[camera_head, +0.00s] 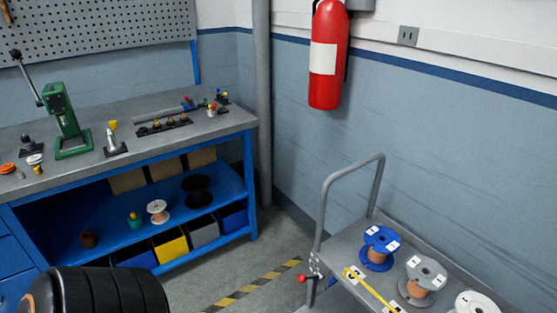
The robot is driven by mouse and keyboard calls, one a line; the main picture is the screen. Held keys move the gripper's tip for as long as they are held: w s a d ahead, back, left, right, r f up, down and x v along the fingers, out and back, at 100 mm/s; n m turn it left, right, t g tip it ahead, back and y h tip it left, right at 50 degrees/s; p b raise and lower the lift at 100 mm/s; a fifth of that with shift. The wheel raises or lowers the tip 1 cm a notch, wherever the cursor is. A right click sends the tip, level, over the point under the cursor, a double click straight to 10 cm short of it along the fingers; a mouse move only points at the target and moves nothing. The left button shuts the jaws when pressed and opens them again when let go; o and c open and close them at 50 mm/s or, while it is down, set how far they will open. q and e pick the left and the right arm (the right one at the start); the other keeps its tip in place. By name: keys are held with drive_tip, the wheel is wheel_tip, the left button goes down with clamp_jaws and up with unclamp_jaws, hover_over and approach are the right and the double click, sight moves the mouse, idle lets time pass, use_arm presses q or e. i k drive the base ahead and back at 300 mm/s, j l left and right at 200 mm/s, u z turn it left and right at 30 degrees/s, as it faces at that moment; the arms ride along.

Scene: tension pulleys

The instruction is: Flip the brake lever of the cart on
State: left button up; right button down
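A small lever with a red knob (302,279) sticks out to the left at the foot of the handle. I take it to be the brake lever; its on or off position cannot be told. A blue spool (379,247), a grey spool (423,281) and a white spool (477,304) stand on the cart top, and a thin yellow bar (371,289) lies beside them. Neither of my grippers shows.
A blue workbench (250,190) with a green press (68,125) and small parts fills the left. A grey pipe (262,100) and a red fire extinguisher (328,55) are at the wall. Floor with a striped line (255,287) lies open between bench and cart.

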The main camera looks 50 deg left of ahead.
sight(302, 278)
drive_tip(key=u, duration=1.3)
